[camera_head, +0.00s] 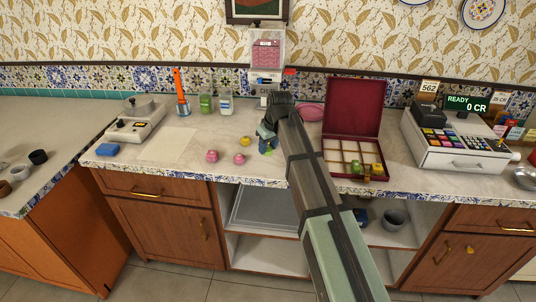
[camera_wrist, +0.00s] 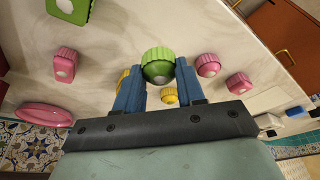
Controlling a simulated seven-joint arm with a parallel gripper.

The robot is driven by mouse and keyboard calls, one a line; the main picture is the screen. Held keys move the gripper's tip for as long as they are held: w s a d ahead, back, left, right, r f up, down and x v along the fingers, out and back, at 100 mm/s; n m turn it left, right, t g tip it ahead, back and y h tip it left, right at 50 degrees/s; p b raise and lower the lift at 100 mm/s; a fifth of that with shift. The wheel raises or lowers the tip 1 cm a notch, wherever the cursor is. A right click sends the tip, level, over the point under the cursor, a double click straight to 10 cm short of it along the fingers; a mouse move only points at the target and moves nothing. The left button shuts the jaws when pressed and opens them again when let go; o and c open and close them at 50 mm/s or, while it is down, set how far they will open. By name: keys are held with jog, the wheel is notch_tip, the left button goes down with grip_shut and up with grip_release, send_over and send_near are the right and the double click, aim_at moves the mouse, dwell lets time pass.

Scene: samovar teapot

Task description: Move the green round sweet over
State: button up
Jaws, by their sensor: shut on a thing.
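The green round sweet (camera_wrist: 158,65), with a ridged rim, is held between the two blue fingers of my gripper (camera_wrist: 160,85) in the wrist view. In the head view my gripper (camera_head: 267,142) is low over the counter, left of the open burgundy box (camera_head: 352,108); the held sweet is not clear there. The box has pale compartments, with green and yellow sweets (camera_head: 376,168) in its front right part. Two pink sweets (camera_head: 211,156) and a yellow sweet (camera_head: 245,141) sit on the counter left of my gripper.
A pink plate (camera_head: 311,113) lies behind my arm, which hides part of the counter. The wrist view also shows a green square sweet (camera_wrist: 68,7) and another pink sweet (camera_wrist: 65,68). A cash register (camera_head: 455,140) stands right of the box. Bare counter lies around the loose sweets.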

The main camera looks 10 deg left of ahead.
aim_at(269, 146)
notch_tip(269, 146, up, 5)
jog(key=shift+f, duration=0.15)
jog(key=shift+d, duration=0.1)
jog(key=w+d+m, duration=0.1)
jog(key=w+d, duration=0.4)
jog(key=d, duration=0.8)
jog(key=w+d+m, duration=0.1)
jog(key=w+d, duration=0.4)
jog(key=d, duration=0.9)
jog(key=w+d+m, duration=0.1)
jog(key=w+d, duration=0.4)
jog(key=d, duration=0.8)
jog(key=shift+a+f+n, duration=0.1)
jog(key=shift+f+n, duration=0.45)
jog(key=shift+f, duration=1)
jog(key=shift+a+f+n, duration=0.15)
jog(key=shift+f+n, duration=0.45)
jog(key=shift+f, duration=0.9)
jog(key=shift+a+f+n, duration=0.1)
jog(key=shift+f+n, duration=0.45)
jog(key=shift+f, duration=1)
